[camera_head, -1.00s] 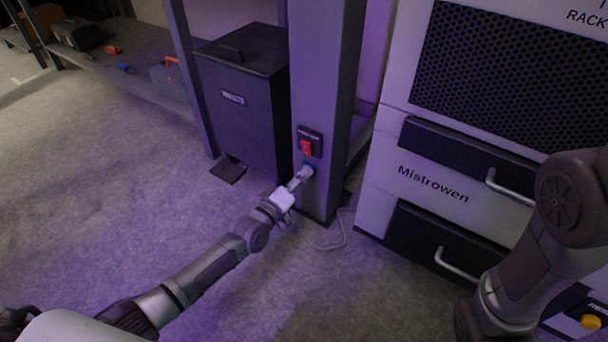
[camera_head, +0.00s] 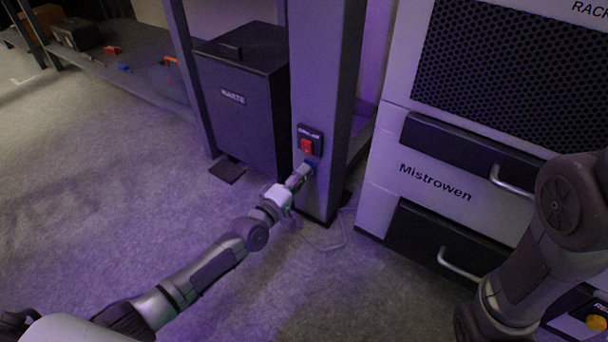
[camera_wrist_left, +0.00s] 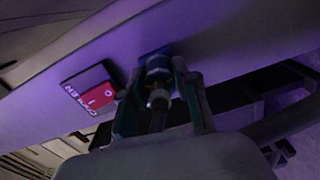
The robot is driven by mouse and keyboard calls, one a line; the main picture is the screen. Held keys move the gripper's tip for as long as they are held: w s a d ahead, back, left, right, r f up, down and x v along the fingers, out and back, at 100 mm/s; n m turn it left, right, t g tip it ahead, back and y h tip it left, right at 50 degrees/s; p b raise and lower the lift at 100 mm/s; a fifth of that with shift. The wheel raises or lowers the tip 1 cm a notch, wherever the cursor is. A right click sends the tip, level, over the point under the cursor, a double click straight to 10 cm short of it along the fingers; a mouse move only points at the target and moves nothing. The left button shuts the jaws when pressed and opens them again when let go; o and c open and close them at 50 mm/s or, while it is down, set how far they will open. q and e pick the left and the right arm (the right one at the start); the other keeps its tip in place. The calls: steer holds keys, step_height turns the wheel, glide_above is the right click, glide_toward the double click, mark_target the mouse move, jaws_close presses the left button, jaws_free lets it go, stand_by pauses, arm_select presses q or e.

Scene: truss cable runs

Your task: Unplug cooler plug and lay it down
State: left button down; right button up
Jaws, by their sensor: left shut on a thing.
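The cooler plug (camera_wrist_left: 158,88) is a dark cylindrical plug with a metal ring, between my left gripper's fingers. My left gripper (camera_head: 302,176) is shut on it, close against the grey post (camera_head: 322,75). The blue socket (camera_head: 312,164) sits on the post below the red switch (camera_head: 306,146). In the left wrist view the plug's front is at the blue socket (camera_wrist_left: 156,56); I cannot tell whether its pins are still inside. A thin pale cable (camera_head: 333,247) hangs from the gripper area to the floor. My right arm shows at the right, its gripper out of view.
A black bin (camera_head: 245,105) stands left of the post, with a pedal at its foot. A white cabinet (camera_head: 385,195) with drawer handles stands to the right. A shelf (camera_head: 140,75) with small items is at the back left. The floor in front is clear.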

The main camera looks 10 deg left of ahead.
arm_select(q)
steer(key=shift+w+r+n, duration=0.1)
steer(key=shift+r+n, duration=0.05)
steer(key=shift+n, duration=0.15)
stand_by(0.4)
steer(key=shift+p+v, duration=1)
steer(key=shift+v, duration=1.4)
